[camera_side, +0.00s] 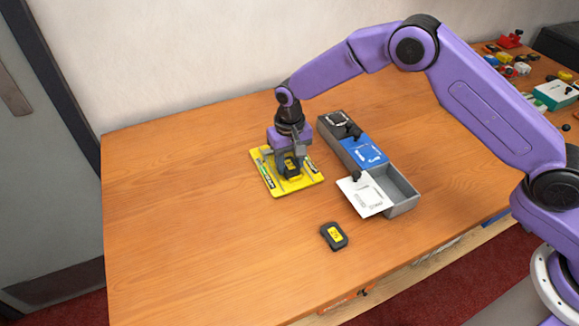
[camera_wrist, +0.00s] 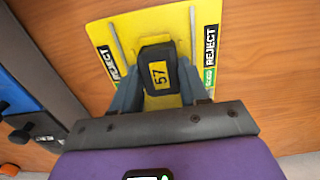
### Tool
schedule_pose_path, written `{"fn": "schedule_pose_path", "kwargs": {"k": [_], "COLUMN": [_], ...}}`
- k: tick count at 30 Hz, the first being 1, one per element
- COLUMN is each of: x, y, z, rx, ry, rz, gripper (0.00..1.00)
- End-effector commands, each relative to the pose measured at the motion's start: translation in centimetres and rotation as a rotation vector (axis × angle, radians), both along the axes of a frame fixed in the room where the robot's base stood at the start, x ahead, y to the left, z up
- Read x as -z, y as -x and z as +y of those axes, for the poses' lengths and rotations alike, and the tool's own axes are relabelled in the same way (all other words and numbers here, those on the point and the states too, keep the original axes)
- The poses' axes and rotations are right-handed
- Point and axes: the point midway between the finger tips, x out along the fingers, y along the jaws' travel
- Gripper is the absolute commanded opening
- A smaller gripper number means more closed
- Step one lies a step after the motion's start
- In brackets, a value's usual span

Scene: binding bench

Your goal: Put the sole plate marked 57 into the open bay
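The black sole plate marked 57 (camera_wrist: 160,73) has a yellow label and is at the yellow REJECT board (camera_side: 309,180). My gripper (camera_side: 286,164) points down there, with one finger on each side of the plate in the wrist view. The fingers look close to its edges, but I cannot tell whether they press on it. A grey box (camera_side: 404,208) stands to the right. Its front bay (camera_side: 398,186) is open and looks empty, with a white knobbed cover (camera_side: 363,197) at its left side. The middle bay has a blue cover (camera_side: 364,150).
Another black plate (camera_side: 334,236) with a yellow label lies on the table in front; its number is too small to read. The far bay has a dark-marked top (camera_side: 338,118). Assorted items crowd the far right. The table's left half is clear.

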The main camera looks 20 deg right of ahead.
Motion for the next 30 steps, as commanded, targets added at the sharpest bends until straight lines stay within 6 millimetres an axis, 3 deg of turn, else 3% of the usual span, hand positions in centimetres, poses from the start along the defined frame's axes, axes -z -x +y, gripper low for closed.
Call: {"fn": "schedule_pose_path", "kwargs": {"k": [8, 30], "x": [-0.4, -4.2], "y": [0.0, 0.0], "z": [0.0, 0.0], "rx": [0.0, 0.0], "ry": [0.0, -0.001], "rz": [-0.001, -0.002], "gripper": [0.22, 0.22]}}
